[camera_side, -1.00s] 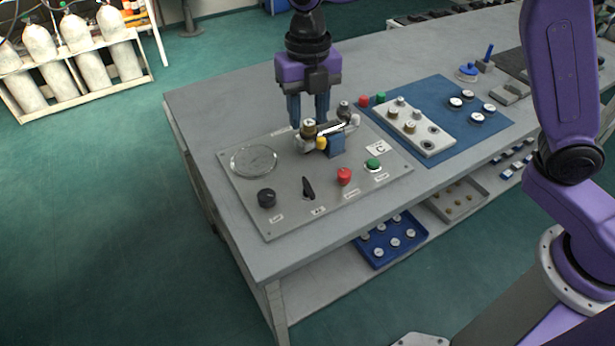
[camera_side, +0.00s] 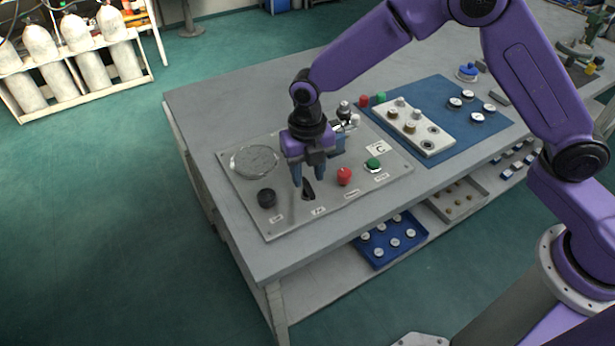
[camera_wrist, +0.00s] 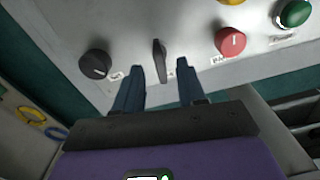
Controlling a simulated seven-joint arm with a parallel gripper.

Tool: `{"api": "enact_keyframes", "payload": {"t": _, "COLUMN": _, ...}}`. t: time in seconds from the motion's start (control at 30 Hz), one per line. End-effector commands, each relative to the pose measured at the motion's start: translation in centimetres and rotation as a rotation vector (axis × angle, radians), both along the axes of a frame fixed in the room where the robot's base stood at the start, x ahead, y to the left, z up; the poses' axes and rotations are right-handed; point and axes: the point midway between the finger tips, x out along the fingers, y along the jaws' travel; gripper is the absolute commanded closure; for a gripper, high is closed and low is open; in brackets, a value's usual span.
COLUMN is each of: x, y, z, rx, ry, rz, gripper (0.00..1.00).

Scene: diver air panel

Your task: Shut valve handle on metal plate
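The metal plate (camera_side: 262,213) lies on the grey table. It carries a black narrow upright handle (camera_side: 308,192), and fittings with a blue part (camera_side: 341,136) stand toward its back, partly hidden by my gripper. My gripper (camera_side: 309,180) points down at the black handle, with its fingers apart. In the wrist view the black handle (camera_wrist: 159,60) stands between and just beyond the two open fingertips, with gaps on both sides. I cannot tell how far above the plate the fingertips are.
A black knob (camera_side: 267,198) is left of the handle, and a red button (camera_side: 344,176) and green button (camera_side: 373,164) are to its right. A round clear dial (camera_side: 254,160) lies at the plate's left. A blue mat (camera_side: 455,128) with parts lies farther right.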

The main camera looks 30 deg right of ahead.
Motion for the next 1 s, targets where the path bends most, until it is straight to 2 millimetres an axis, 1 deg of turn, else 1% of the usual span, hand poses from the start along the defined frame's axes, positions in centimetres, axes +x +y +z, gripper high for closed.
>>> {"api": "enact_keyframes", "payload": {"t": 0.03, "x": 0.0, "y": 0.0, "z": -0.7, "rx": -0.002, "ry": 0.001, "rz": 0.000, "gripper": 0.60}}
{"api": "enact_keyframes", "payload": {"t": 0.1, "x": 0.0, "y": 0.0, "z": -1.3, "rx": -0.001, "ry": 0.001, "rz": 0.000, "gripper": 0.60}}
{"api": "enact_keyframes", "payload": {"t": 0.2, "x": 0.0, "y": 0.0, "z": -1.9, "rx": 0.000, "ry": 0.000, "rz": 0.000, "gripper": 0.60}}
{"api": "enact_keyframes", "payload": {"t": 0.53, "x": 0.0, "y": 0.0, "z": -2.2, "rx": 0.001, "ry": -0.001, "rz": 0.000, "gripper": 0.60}}
{"api": "enact_keyframes", "payload": {"t": 0.57, "x": 0.0, "y": 0.0, "z": -2.2, "rx": 0.001, "ry": -0.001, "rz": 0.000, "gripper": 0.67}}
{"api": "enact_keyframes", "payload": {"t": 0.6, "x": 0.0, "y": 0.0, "z": -2.2, "rx": 0.001, "ry": -0.001, "rz": 0.000, "gripper": 0.80}}
{"api": "enact_keyframes", "payload": {"t": 0.67, "x": 0.0, "y": 0.0, "z": -2.2, "rx": 0.001, "ry": -0.001, "rz": 0.000, "gripper": 0.99}}
{"api": "enact_keyframes", "payload": {"t": 1.0, "x": 0.0, "y": 0.0, "z": -2.1, "rx": 0.001, "ry": 0.000, "rz": -0.018, "gripper": 1.00}}
